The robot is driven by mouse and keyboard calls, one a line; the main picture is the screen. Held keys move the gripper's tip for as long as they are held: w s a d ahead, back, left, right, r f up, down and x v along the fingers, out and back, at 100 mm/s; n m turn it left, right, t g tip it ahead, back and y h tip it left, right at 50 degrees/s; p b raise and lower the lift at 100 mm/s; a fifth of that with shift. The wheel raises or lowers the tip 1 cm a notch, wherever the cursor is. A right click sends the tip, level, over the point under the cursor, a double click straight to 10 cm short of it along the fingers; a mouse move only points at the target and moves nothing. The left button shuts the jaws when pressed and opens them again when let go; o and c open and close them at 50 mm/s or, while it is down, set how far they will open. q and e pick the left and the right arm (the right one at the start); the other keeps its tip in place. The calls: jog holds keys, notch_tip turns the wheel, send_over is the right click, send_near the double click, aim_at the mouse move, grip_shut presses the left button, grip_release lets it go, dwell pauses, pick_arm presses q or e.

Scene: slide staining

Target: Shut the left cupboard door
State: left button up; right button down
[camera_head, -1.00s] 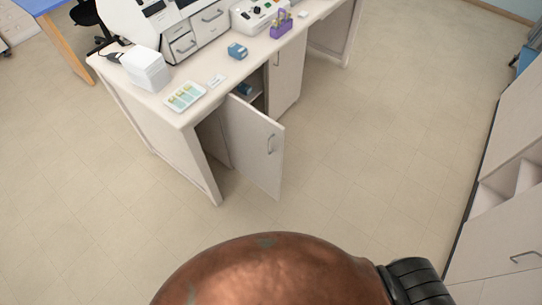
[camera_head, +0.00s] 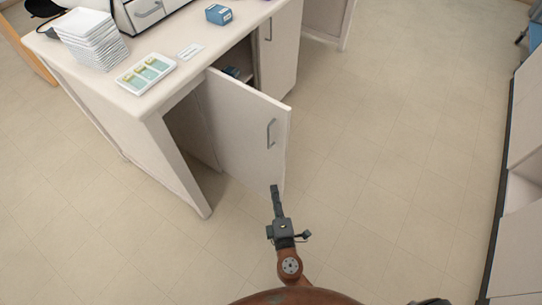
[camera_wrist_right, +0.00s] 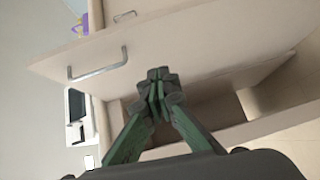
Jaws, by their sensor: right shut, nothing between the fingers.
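The left cupboard door (camera_head: 240,128) stands open, swung out from the counter, with a metal handle (camera_head: 271,134) near its free edge. The door also shows in the right wrist view (camera_wrist_right: 190,45), with its handle (camera_wrist_right: 98,66) at the left. My right gripper (camera_head: 275,188) is shut and empty, close to the lower free corner of the door. In the right wrist view its closed fingertips (camera_wrist_right: 157,75) lie in front of the door; I cannot tell whether they touch it. My left gripper is not in view.
The counter top (camera_head: 110,92) carries a stack of white trays (camera_head: 92,40), a slide tray (camera_head: 146,73) and a blue box (camera_head: 218,14). The right cupboard door (camera_head: 279,48) is shut. Open floor lies to the right, up to cabinets (camera_head: 522,200) at the right edge.

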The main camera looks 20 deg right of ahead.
notch_tip(320, 180, up, 2)
jog(key=w+r, duration=0.1)
jog(key=b, duration=0.1)
send_near(274, 148)
jog(key=w+a, duration=0.2)
jog(key=w, duration=0.2)
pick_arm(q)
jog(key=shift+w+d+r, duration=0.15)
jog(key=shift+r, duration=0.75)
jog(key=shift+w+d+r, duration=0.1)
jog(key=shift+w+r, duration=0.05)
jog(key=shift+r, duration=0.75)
pick_arm(e)
jog(key=shift+w+d+f+t+h, duration=0.2)
jog(key=shift+w+d, duration=0.25)
jog(key=shift+d, duration=0.25)
jog(key=shift+w+d+f+t+h, duration=0.1)
jog(key=shift+w+d+t, duration=0.1)
jog(key=shift+w+d, duration=0.4)
jog(key=shift+s+d, duration=0.1)
jog(key=shift+d, duration=0.05)
